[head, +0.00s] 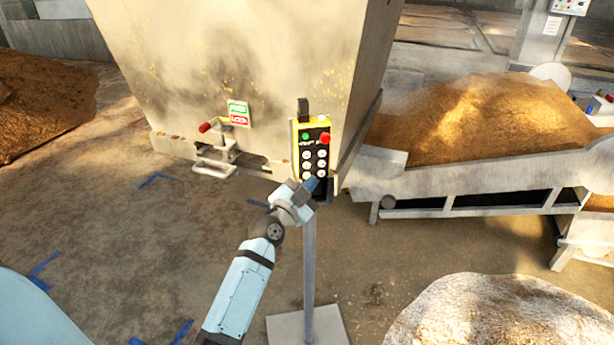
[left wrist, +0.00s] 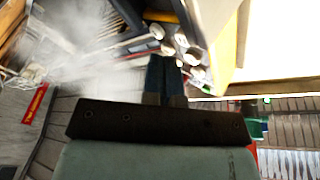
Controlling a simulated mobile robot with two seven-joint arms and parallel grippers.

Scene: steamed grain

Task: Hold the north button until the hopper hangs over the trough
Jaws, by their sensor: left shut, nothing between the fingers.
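A yellow-edged control box (head: 297,150) with a black face carries a green button, a red button and several white buttons (head: 307,154). Their labels are too small to read, so I cannot tell which is north. My left gripper (head: 312,186) is shut and empty, its tips at the lower part of the box. In the left wrist view the shut fingers (left wrist: 166,75) reach up to the white buttons (left wrist: 181,41); I cannot tell whether they touch one. The large, pale metal hopper (head: 235,65) is behind the box. The trough (head: 460,188), heaped with brown grain, lies to its right.
The box stands on a grey post (head: 309,265) with a square base plate. A red-handled latch (head: 214,140) sits low on the hopper. A pale grain-like heap (head: 505,312) is at front right, a brown one (head: 40,95) at far left.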

